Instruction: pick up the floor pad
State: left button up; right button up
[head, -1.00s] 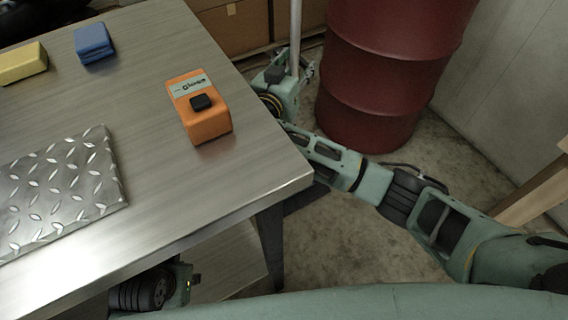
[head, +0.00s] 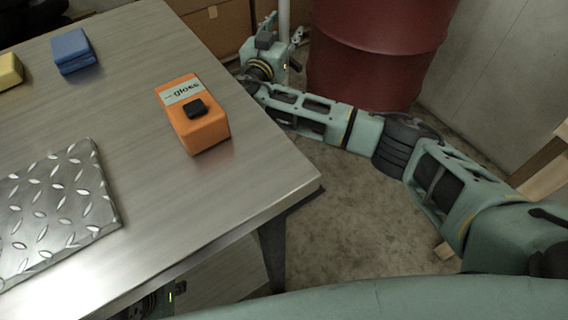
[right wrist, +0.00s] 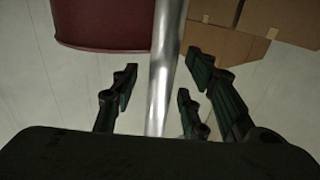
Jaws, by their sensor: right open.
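My right gripper (head: 294,45) is beside a pale upright pole (head: 284,18), behind the table's right edge. In the right wrist view its dark fingers (right wrist: 160,88) are spread apart. The pole (right wrist: 165,60) shows as a shiny bar running between them, with gaps at both sides; I cannot tell how deep it sits. The pole's lower end is hidden behind my arm, and I cannot make out a floor pad for certain. My left gripper is not clearly in view.
A metal table (head: 250,165) fills the left. It holds an orange box (head: 195,128), a blue block (head: 73,50), a yellow block (head: 8,70) and a diamond-pattern plate (head: 55,210). A dark red drum (head: 375,60) stands close right of the gripper. Cardboard boxes (head: 215,38) are behind.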

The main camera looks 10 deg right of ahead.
jog(key=shift+c, duration=0.3)
grip_shut()
jog(key=shift+w+r, duration=0.1)
